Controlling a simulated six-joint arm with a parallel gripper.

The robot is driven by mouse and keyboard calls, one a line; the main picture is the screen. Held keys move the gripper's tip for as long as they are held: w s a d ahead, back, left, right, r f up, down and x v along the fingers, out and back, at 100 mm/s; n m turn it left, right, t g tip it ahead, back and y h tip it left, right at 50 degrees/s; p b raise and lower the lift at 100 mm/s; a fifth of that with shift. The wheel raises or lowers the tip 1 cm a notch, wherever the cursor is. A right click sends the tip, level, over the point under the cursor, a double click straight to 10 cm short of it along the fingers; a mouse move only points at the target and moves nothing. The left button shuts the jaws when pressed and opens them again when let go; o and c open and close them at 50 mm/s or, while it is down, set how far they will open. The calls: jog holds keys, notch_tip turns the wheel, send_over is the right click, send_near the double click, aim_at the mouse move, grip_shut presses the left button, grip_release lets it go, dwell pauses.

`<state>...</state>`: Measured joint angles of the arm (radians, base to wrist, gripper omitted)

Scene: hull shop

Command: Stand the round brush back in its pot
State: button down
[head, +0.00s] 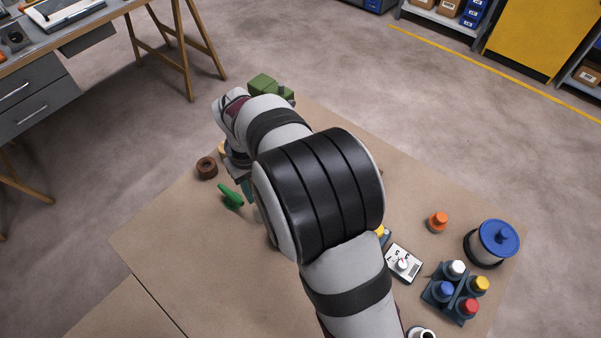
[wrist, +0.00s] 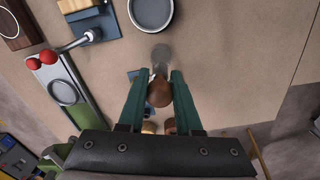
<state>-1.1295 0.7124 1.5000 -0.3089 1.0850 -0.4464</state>
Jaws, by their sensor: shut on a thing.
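My gripper (wrist: 161,76) shows its two teal fingers in the wrist view. They are shut on the brush, whose rounded brown wooden part (wrist: 158,93) sits between the fingertips. A pale grey round patch (wrist: 161,54) lies just beyond the tips; I cannot tell whether it is part of the brush or on the table. A round blue-grey vessel (wrist: 151,12), apparently the pot, stands beyond the fingertips at the top edge, apart from the brush.
The front-left tabletop is clear.

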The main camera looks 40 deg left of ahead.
jog(key=shift+f, duration=2.85)
jog(key=shift+f, duration=0.55)
jog(key=c, duration=0.9)
grip_release()
jog(key=shift+o, duration=0.2)
jog(key=shift+s+r, duration=0.1)
jog(key=shift+r, duration=5.4)
